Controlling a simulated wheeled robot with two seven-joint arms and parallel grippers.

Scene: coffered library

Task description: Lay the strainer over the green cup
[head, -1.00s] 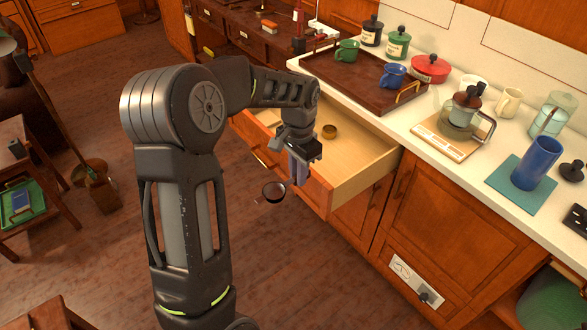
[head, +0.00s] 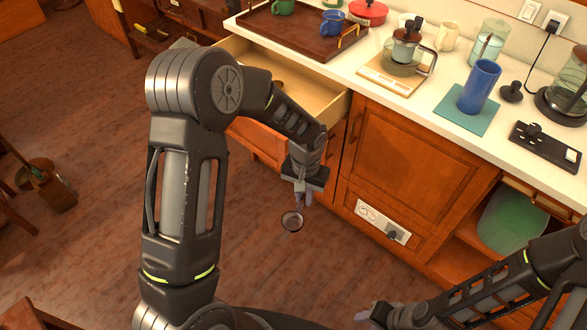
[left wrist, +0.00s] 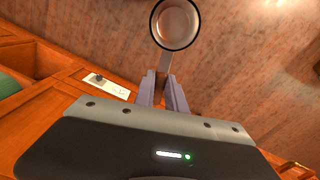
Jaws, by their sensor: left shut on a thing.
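The strainer (head: 292,221) is a small round bowl with a dark rim. My left gripper (head: 302,196) is shut on its handle and holds it out over the floor, in front of the cabinets. In the left wrist view the strainer (left wrist: 176,24) sticks out beyond the fingertips (left wrist: 163,88), its handle between them. The green cup (head: 283,6) stands on the brown tray at the top of the head view, partly cut by the edge. It is well away from the strainer. My right gripper (head: 372,314) shows at the bottom edge; its jaws are unclear.
An open drawer (head: 318,98) juts out below the tray (head: 262,29). A blue cup (head: 333,22) shares the tray. A glass press (head: 406,48) and a blue cylinder (head: 480,86) stand on the counter (head: 372,92).

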